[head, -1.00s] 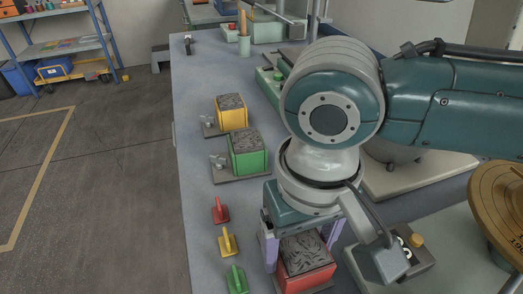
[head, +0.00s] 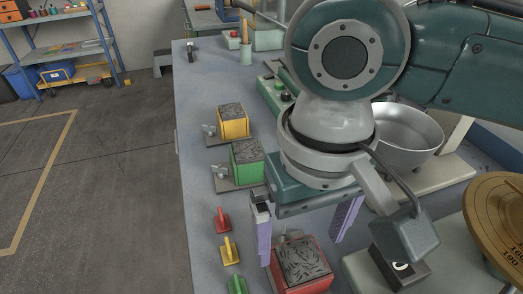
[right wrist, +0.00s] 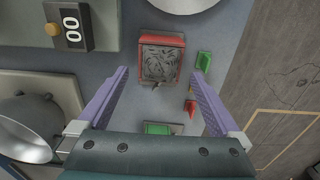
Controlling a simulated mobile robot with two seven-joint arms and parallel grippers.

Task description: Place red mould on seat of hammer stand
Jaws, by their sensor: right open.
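The red mould (head: 303,262) is a red box with a dark, rough grey top, standing on the bench at the bottom of the head view. It also shows in the right wrist view (right wrist: 160,62), beyond and between the fingertips. My right gripper (head: 303,230) is open and empty, its two purple fingers above the red mould and apart from it. I cannot tell for sure which thing is the hammer stand. My left gripper is not in view.
A green mould (head: 247,152) and a yellow mould (head: 233,121) stand farther back on dark plates with clamps. Small red (head: 222,219), yellow (head: 229,249) and green handled tools line the bench's left edge. A metal bowl (head: 412,135) and a round wooden dial (head: 500,215) are at right.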

